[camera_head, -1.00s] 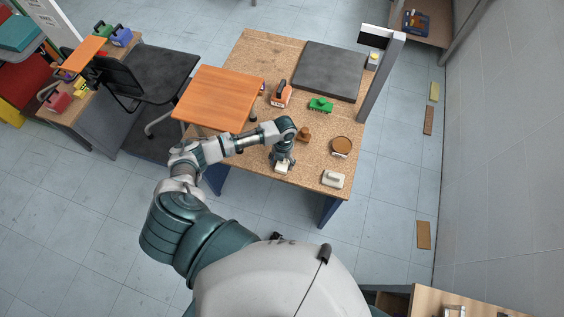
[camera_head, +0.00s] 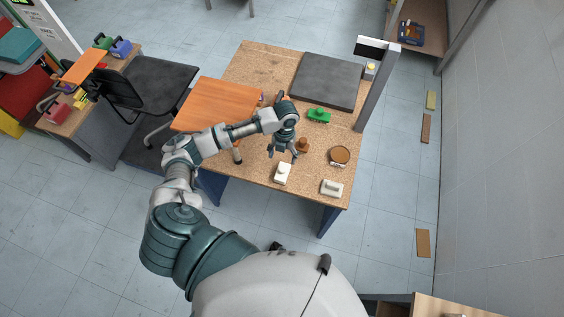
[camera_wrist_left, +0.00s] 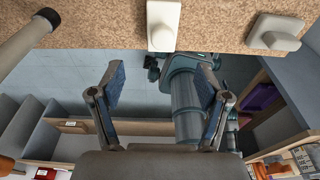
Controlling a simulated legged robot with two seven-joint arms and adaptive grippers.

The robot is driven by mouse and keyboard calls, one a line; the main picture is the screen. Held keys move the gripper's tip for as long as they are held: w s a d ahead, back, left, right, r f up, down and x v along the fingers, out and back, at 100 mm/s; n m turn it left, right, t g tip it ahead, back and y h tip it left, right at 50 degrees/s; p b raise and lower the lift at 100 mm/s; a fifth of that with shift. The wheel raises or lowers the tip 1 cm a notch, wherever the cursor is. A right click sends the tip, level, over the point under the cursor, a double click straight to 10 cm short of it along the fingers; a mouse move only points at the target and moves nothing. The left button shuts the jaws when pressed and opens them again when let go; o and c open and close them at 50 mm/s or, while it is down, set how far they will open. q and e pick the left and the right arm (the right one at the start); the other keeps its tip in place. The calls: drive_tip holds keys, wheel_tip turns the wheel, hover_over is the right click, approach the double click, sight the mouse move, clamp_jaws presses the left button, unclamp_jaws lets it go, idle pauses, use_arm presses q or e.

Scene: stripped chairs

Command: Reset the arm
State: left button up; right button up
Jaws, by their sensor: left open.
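My left gripper (camera_head: 282,152) hangs above the cork-topped workbench (camera_head: 245,65) in the head view, its fingers spread and empty. A white block-like tool (camera_head: 283,172) lies on the bench just in front of it, apart from the fingers. In the left wrist view the two open fingers of the gripper (camera_wrist_left: 160,100) show nothing between them. The white tool (camera_wrist_left: 163,22) shows at the top of that view, on the bench edge. My right gripper is not in view.
Close to the gripper stand a brown knob-handled tool (camera_head: 302,145), a round brown-topped container (camera_head: 340,156) and a pale tool (camera_head: 332,188). An orange board (camera_head: 215,103) is left.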

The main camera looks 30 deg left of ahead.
use_arm(q)
drive_tip(key=shift+d+r, duration=0.15)
drive_tip(key=shift+r, duration=0.15)
drive_tip(key=shift+d+r, duration=0.15)
drive_tip(key=shift+d, duration=0.35)
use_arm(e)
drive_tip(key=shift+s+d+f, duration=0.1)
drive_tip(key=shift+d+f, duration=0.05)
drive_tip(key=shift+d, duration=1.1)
